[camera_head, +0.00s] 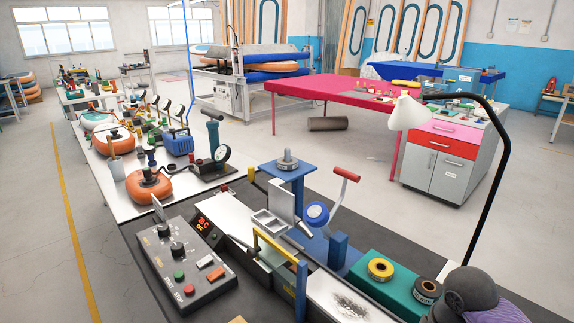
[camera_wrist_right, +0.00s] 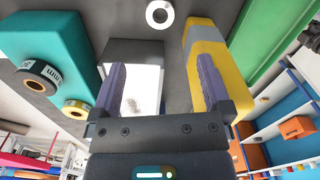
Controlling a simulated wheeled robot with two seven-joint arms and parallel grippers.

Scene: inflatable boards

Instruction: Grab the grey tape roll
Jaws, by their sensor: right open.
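The grey tape roll (camera_head: 427,291), dark grey with a label on its side, rests on the teal box (camera_head: 368,285) at the bench's front right. A yellow tape roll (camera_head: 380,270) lies to its left on the same box. In the right wrist view the grey roll (camera_wrist_right: 40,73) is at the left on the teal box (camera_wrist_right: 50,35), with the yellow roll (camera_wrist_right: 76,108) nearby. My right gripper (camera_wrist_right: 160,88) is open, with nothing seen between its purple fingers, and apart from the roll. My left gripper is in neither view.
A blue clamp fixture (camera_head: 320,230) stands behind the box, and a control panel (camera_head: 185,262) is at the left. A yellow and grey object (camera_wrist_right: 215,60) is beside my right finger.

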